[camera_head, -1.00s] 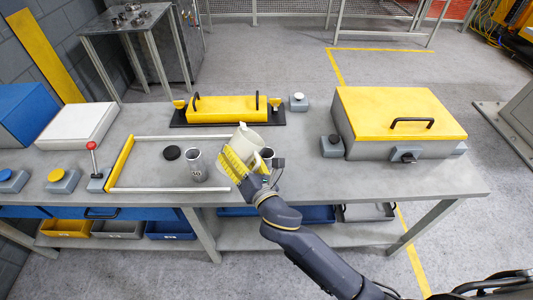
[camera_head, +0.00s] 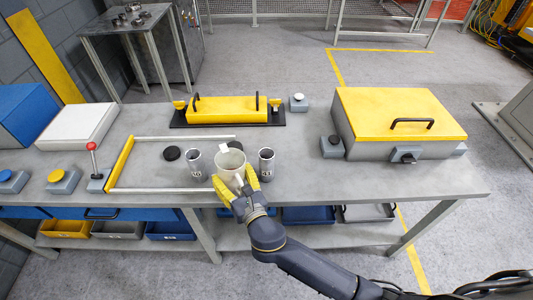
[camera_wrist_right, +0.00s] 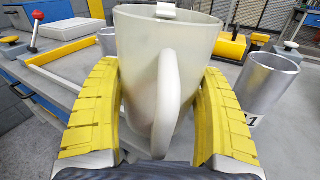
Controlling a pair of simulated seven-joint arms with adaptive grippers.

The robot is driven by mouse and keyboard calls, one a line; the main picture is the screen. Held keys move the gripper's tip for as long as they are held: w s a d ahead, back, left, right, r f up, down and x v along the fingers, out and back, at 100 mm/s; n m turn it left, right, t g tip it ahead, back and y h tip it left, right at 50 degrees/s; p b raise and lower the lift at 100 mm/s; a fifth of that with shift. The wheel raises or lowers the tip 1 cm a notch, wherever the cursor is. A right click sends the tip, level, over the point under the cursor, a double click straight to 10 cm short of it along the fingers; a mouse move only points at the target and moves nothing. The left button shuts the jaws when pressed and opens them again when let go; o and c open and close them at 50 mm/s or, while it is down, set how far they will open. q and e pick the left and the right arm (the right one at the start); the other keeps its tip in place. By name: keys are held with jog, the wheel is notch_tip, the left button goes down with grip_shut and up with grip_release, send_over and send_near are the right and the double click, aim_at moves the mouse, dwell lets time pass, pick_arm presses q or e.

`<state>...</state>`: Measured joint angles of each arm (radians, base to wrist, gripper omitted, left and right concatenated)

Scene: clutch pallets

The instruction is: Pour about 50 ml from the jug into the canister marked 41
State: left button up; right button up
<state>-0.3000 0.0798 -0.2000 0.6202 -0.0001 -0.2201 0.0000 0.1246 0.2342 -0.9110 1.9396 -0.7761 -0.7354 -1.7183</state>
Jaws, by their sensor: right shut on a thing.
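The cream jug (camera_head: 229,170) is between my right gripper's yellow fingers (camera_head: 237,186), which are shut on its body. It is close to upright, between two grey canisters and nearer the table's front edge. I cannot tell whether it touches the table. The right canister (camera_head: 266,161) is upright and open; in the wrist view (camera_wrist_right: 267,85) its label ends in 1, the rest being hidden by a finger. The left canister (camera_head: 195,165) is upright, with a label too small to read surely. In the wrist view the jug (camera_wrist_right: 168,50) shows its handle towards me. My left gripper is not in view.
A black disc (camera_head: 171,153) lies left of the canisters, inside a rail frame (camera_head: 122,163). A yellow block with handles (camera_head: 227,109) stands behind on a black base. A yellow-lidded box (camera_head: 399,120) stands right. The table between the right canister and this box is clear.

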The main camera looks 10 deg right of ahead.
jog(key=shift+a+r+n, duration=0.15)
jog(key=shift+r+n, duration=0.05)
jog(key=shift+n, duration=0.2)
dwell(0.4)
